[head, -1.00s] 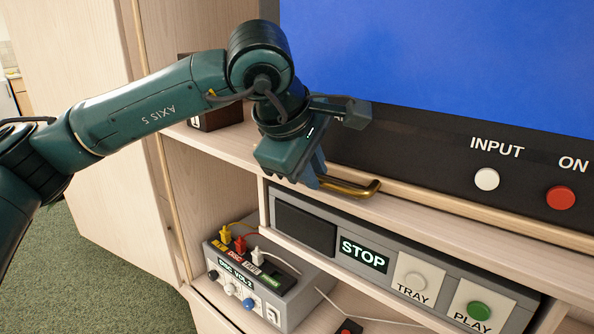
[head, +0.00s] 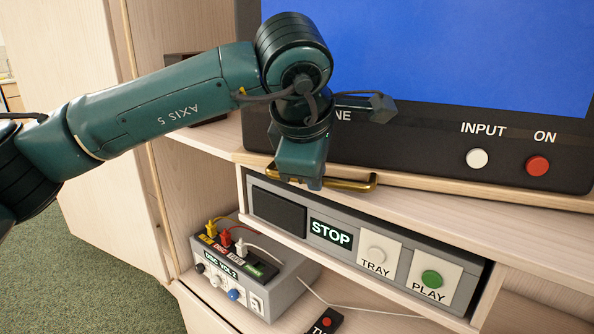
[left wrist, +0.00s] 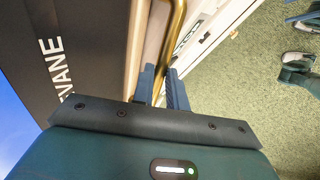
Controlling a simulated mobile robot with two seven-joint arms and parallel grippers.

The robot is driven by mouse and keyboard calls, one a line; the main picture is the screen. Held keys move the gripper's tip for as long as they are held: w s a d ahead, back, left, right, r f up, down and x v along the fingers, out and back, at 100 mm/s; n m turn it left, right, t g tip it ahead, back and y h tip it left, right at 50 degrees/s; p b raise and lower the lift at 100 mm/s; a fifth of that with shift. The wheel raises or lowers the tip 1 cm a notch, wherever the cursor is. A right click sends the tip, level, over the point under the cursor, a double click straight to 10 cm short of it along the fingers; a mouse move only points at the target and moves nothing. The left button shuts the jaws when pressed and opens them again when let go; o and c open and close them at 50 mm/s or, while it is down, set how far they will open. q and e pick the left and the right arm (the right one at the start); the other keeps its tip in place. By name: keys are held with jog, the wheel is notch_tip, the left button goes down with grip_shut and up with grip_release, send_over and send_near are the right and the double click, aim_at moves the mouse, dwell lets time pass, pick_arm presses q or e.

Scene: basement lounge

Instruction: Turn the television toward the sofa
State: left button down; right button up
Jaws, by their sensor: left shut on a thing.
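The television (head: 400,150) has a lit blue screen and a dark lower bezel with a white INPUT button and a red ON button. It stands on a pale wooden board (head: 450,191) on the cabinet shelf. A brass handle (head: 355,183) is on the board's front edge. My left gripper (head: 300,184) is shut on the handle near its left part. In the left wrist view the handle (left wrist: 176,22) runs down between the blue fingers (left wrist: 163,88), beside the bezel. My right gripper is not in view. The sofa is not recognisable in either view.
Below, a grey disc player (head: 290,222) shows STOP, with TRAY and PLAY buttons. A grey switch box (head: 262,300) with coloured plugs and a dark remote (head: 325,322) are on the lower shelf. Green carpet (head: 110,300) lies clear at left.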

pick_arm(q)
jog(key=shift+s+d, duration=0.15)
jog(key=shift+d, duration=0.05)
jog(key=c, duration=1.6)
grip_release()
jog(key=shift+s+d, duration=0.1)
jog(key=shift+o, duration=1)
jog(key=b+v, duration=0.1)
jog(key=v, duration=1.2)
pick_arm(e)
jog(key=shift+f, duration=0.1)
